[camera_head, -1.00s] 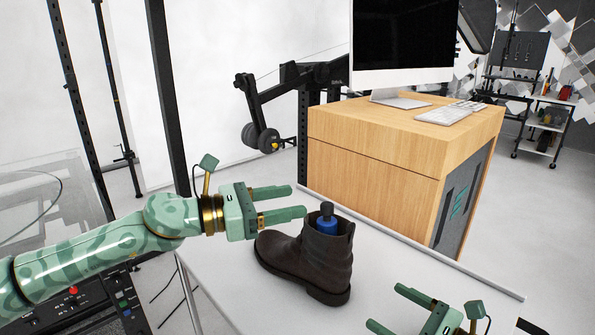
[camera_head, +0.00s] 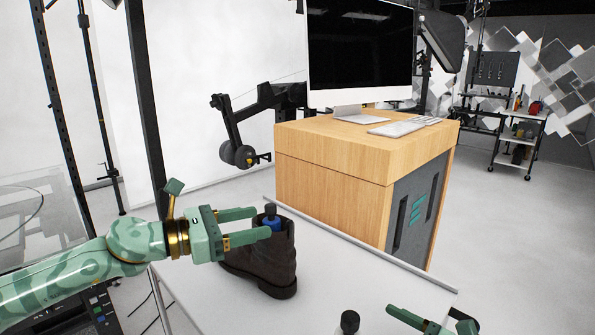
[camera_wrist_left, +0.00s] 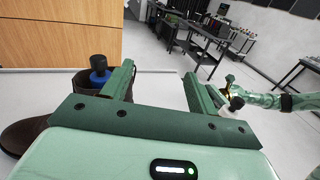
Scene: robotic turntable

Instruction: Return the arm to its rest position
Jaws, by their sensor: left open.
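My left gripper (camera_head: 262,222) is open and empty, with its fingers pointing right beside the top of a dark brown boot (camera_head: 262,268). A blue bottle with a black cap (camera_head: 271,222) stands in the boot's opening, close to the fingertips. The wrist view shows the bottle (camera_wrist_left: 99,72) just outside the left finger, with the boot (camera_wrist_left: 25,135) below. The space between the fingers there is empty. My right gripper (camera_head: 425,322) is cut off at the bottom edge of the head view, so its jaw state is unclear.
The boot stands on a white table (camera_head: 215,300). Another black-capped bottle (camera_head: 348,322) shows at the bottom edge, near my right gripper. A wooden cabinet (camera_head: 330,185) with a monitor (camera_head: 360,50) stands behind the table. A tool cart (camera_head: 518,145) is far right.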

